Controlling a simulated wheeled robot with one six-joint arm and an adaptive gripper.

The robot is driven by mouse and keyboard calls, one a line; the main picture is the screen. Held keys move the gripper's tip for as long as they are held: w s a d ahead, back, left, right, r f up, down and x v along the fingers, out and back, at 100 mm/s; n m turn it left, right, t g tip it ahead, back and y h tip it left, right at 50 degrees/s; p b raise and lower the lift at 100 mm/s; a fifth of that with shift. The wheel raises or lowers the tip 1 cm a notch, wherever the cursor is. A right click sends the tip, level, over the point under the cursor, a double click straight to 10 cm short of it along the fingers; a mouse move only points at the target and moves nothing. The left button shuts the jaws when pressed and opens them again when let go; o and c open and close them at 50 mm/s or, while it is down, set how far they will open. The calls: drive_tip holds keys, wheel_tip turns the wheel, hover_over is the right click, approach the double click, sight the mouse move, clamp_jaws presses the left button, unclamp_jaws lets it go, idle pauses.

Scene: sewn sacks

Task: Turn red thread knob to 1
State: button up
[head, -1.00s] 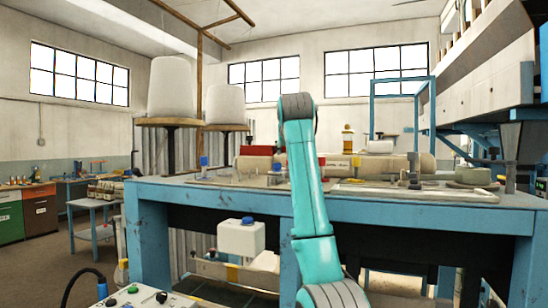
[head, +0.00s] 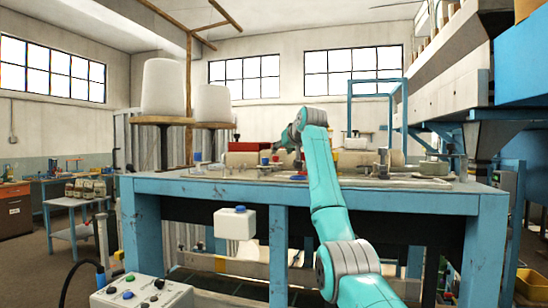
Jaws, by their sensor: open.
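My teal arm reaches over the blue workbench (head: 400,197). Its far end, with my gripper (head: 298,160), is small and dark just left of the upper arm, above the bench top. The gripper is open, and its fingers are hard to make out. Small red and blue parts stand on the bench top around it. One small red part (head: 298,177) lies just below the gripper, near the front edge. I cannot tell whether it is the red thread knob, and no number or mark can be read. My arm hides part of the bench top behind it.
Two large white thread cones (head: 163,87) stand at the back left. A long pale roll (head: 355,160) lies along the bench. A button box (head: 142,293) is at the lower left.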

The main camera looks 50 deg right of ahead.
sight(277, 163)
drive_tip(key=shift+x, duration=3.35)
drive_tip(key=shift+d, duration=0.1)
clamp_jaws()
